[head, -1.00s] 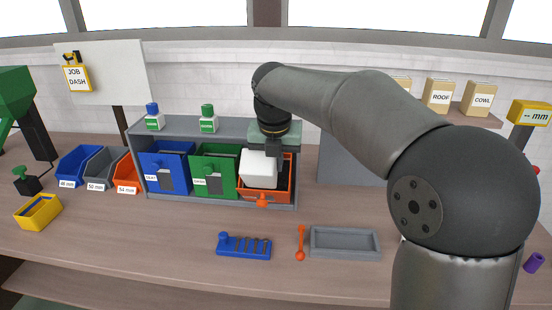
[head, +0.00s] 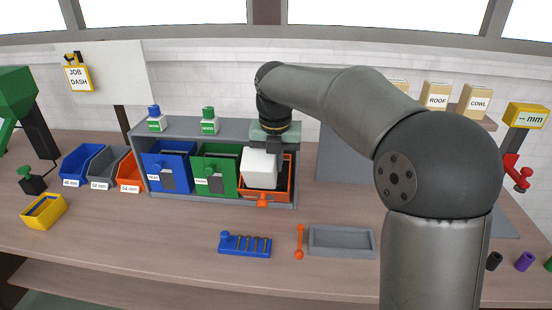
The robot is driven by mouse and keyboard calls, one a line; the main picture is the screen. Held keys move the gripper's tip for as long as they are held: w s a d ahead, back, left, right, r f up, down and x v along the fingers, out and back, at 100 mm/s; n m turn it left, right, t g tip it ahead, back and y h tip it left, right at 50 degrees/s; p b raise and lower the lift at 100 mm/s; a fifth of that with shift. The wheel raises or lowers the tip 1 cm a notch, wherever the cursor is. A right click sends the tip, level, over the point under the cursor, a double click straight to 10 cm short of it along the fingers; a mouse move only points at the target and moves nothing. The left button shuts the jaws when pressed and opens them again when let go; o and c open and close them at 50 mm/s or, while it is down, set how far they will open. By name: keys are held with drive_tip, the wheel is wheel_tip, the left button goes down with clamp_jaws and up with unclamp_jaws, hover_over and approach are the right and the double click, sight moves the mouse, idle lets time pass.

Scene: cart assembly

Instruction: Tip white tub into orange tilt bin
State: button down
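The white tub (head: 260,168) is above the orange tilt bin (head: 282,192), in the right bay of the grey shelf unit. It looks roughly level, and its lower part overlaps the bin's opening in the view. My gripper (head: 272,148) is at the tub's upper right side, mostly hidden behind and beside it. The fingers cannot be made out clearly, but the tub is held up at the gripper. The inside of the orange bin is largely hidden by the tub.
Blue (head: 168,168) and green (head: 214,172) tilt bins stand left of the orange one. On the bench in front are a blue slotted block (head: 245,244), an orange spoon-like tool (head: 299,242) and a grey tray (head: 341,241).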

drive_tip(key=shift+w+r+g+p, duration=0.15)
drive_tip(key=shift+g+p, duration=0.15)
drive_tip(key=shift+p, duration=0.7)
drive_tip(key=shift+f+b, duration=0.2)
drive_tip(key=shift+b, duration=0.3)
drive_tip(key=shift+t+b, duration=0.4)
drive_tip(key=shift+b, duration=0.2)
drive_tip(key=t+b, duration=0.2)
drive_tip(key=b, duration=0.1)
drive_tip(key=r+t+b, duration=0.1)
drive_tip(key=b, duration=0.3)
drive_tip(key=shift+r+t, duration=0.2)
drive_tip(key=shift+t, duration=0.2)
wheel_tip(320, 180, up, 3)
drive_tip(key=t+b, duration=0.3)
drive_tip(key=b, duration=0.3)
drive_tip(key=t+h+b, duration=0.1)
drive_tip(key=t+b, duration=0.2)
drive_tip(key=b, duration=0.4)
drive_tip(key=shift+f+t, duration=0.2)
drive_tip(key=shift+t, duration=0.2)
drive_tip(key=shift+r+t+b, duration=0.25)
drive_tip(key=shift+t+b, duration=0.15)
drive_tip(key=shift+b, duration=0.55)
drive_tip(key=shift+r+b, duration=0.35)
